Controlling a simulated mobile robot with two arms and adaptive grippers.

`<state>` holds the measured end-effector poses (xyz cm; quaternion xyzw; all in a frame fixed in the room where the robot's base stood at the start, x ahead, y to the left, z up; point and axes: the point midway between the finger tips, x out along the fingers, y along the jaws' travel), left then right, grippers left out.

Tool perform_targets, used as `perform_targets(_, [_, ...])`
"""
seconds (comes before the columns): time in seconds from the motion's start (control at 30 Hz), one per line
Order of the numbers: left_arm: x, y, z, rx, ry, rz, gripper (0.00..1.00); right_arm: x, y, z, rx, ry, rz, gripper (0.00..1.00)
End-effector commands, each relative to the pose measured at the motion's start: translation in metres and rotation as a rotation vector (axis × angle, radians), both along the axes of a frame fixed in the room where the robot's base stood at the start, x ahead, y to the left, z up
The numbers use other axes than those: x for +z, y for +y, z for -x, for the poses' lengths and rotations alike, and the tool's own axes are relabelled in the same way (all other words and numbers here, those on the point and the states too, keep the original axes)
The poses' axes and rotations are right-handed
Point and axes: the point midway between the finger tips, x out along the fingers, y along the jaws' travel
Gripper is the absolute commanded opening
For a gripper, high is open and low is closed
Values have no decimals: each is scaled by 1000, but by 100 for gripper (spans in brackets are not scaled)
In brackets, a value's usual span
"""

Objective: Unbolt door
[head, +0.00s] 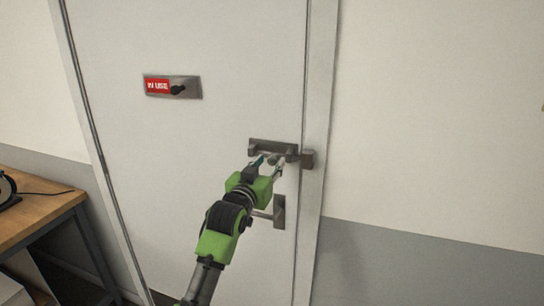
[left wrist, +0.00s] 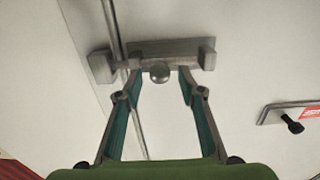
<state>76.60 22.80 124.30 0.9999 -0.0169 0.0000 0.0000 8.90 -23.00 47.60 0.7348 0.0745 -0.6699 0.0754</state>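A grey metal sliding bolt (head: 271,146) is mounted on the white door (head: 215,45) near its right edge. Its keeper (head: 308,159) sits beside it on the door frame. In the left wrist view, the bolt (left wrist: 172,48) has a round knob (left wrist: 159,73), and its bar appears to reach across the door gap to the keeper (left wrist: 101,67). My left gripper (head: 268,161) is at the bolt. Its fingers are open, one on each side of the knob in the left wrist view (left wrist: 158,82); contact is not visible. My right gripper is not in view.
A door handle (head: 280,211) is just below the bolt, partly behind my left gripper. A red "IN USE" indicator (head: 157,86) with a dark knob is on the door's upper left. A wooden table (head: 40,212) stands at the left. The wall on the right is clear.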

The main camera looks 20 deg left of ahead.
Motion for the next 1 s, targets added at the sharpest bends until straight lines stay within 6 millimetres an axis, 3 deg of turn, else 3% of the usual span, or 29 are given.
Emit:
perform_targets(0.23, [1, -1, -22, 0, 0, 1, 36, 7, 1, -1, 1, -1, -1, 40])
perform_targets(0.6, [0, -1, -26, 0, 0, 0, 36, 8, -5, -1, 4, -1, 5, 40])
perform_targets(0.73, [0, -1, -26, 0, 0, 0, 2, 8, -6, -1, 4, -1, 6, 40])
perform_targets(0.9, [0, 0, -26, 1, 0, 0, 0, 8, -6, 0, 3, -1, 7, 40])
perform_targets(1.0, [-1, 12, -26, 3, 1, -3, 0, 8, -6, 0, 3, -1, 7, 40])
